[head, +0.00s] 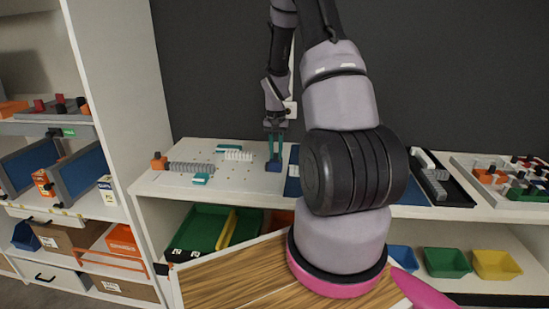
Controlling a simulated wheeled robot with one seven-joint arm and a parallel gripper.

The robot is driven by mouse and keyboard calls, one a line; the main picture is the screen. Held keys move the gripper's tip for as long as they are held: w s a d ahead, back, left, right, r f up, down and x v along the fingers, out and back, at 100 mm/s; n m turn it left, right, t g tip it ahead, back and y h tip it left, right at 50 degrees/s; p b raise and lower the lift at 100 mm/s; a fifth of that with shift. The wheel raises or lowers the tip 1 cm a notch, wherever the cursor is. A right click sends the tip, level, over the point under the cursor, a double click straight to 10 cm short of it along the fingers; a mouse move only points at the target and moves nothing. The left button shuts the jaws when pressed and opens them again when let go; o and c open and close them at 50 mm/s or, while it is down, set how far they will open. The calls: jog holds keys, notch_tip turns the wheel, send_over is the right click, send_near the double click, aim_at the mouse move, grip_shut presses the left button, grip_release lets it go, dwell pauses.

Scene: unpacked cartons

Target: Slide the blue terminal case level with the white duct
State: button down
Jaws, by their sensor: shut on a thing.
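The blue terminal case (273,167) is a small dark blue block on the white perforated board, near the board's right side. My gripper (274,158) reaches down from above with its teal fingers shut on the case. The white duct (239,156) is a short white ribbed piece lying on the board, left of the case and apart from it. The case looks a little nearer to me than the duct. The far side of the case and its contact with the board are too small to make out.
A grey ribbed strip (192,167) with an orange block (158,162) lies on the left. Teal pieces lie behind (228,149) and in front (201,179) of the duct. A blue panel (293,183) is right of the case. My arm hides the table's middle.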

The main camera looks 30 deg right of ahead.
jog(key=w+d, duration=0.1)
jog(key=w, duration=0.1)
jog(key=w+d, duration=0.1)
jog(key=w, duration=0.1)
jog(key=w+d, duration=0.2)
jog(key=shift+w+d, duration=0.1)
jog(key=shift+w, duration=0.1)
jog(key=c, duration=0.8)
grip_release()
jog(key=shift+o, duration=0.2)
jog(key=shift+r, duration=0.1)
notch_tip(320, 180, up, 11)
